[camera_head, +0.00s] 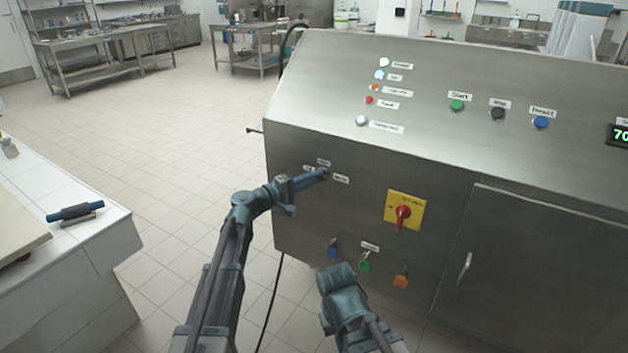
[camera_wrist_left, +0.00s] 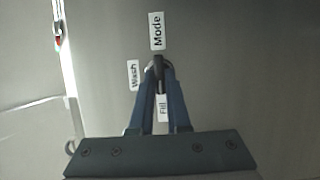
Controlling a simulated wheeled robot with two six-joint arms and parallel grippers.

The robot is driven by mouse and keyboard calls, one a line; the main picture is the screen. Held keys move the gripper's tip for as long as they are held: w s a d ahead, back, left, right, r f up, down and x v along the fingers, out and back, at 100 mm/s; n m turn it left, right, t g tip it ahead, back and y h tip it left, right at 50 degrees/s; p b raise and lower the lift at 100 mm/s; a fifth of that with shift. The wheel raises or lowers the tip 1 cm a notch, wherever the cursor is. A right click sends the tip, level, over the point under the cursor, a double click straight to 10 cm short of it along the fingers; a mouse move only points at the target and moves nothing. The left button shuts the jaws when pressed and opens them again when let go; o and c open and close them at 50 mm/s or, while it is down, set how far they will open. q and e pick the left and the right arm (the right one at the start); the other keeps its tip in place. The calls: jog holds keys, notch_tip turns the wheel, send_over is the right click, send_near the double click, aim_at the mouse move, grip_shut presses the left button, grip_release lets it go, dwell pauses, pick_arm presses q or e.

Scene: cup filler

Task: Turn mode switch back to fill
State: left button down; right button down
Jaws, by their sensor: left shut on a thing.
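The mode switch (camera_wrist_left: 158,64) is a small dark knob on the grey front panel of the machine. In the left wrist view, the label "Mode" (camera_wrist_left: 157,30) is above it, "Wash" (camera_wrist_left: 133,74) to its left and "Fill" (camera_wrist_left: 162,108) below it. My left gripper (camera_wrist_left: 158,72) is shut on the knob, its two blue fingers closing in from below. In the head view my left gripper (camera_head: 322,175) reaches the panel among the labels and hides the knob. The knob's exact angle is hard to tell. My right arm shows at the bottom centre, without its fingers.
A red rotary switch (camera_head: 402,213) on a yellow plate is to the right of the mode switch. Blue, green and orange tags (camera_head: 365,262) are below. A cabinet door with a handle (camera_head: 464,267) is further right. A white counter (camera_head: 100,225) stands at left, with open floor between.

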pick_arm(q)
jog(key=shift+s, duration=0.1)
jog(key=c, duration=0.9)
grip_release()
jog(key=v, duration=1.4)
jog(key=shift+f, duration=0.1)
jog(key=shift+d, duration=0.1)
jog(key=s+d+f+m+g+y+p, duration=0.2)
jog(key=s+d+m+g+y+p, duration=0.25)
jog(key=s, duration=0.45)
jog(key=s+d+f+m+g+y+p, duration=0.25)
jog(key=s+d+g+p, duration=0.25)
jog(key=s+d+p, duration=0.35)
jog(key=s+a+r+m+y+p, duration=0.1)
jog(key=s+a+y+p, duration=0.1)
jog(key=s+y, duration=0.1)
jog(key=s+a+r+m+g+y+p, duration=0.1)
jog(key=s+a+m+y+p, duration=0.1)
jog(key=s+y, duration=0.1)
jog(key=s+a+m+y+p, duration=0.1)
jog(key=s+a+y+p, duration=0.1)
jog(key=s, duration=0.3)
jog(key=shift+a+r+g+y+p, duration=0.35)
jog(key=shift+a+r+y+p, duration=0.05)
jog(key=shift+a+p, duration=0.2)
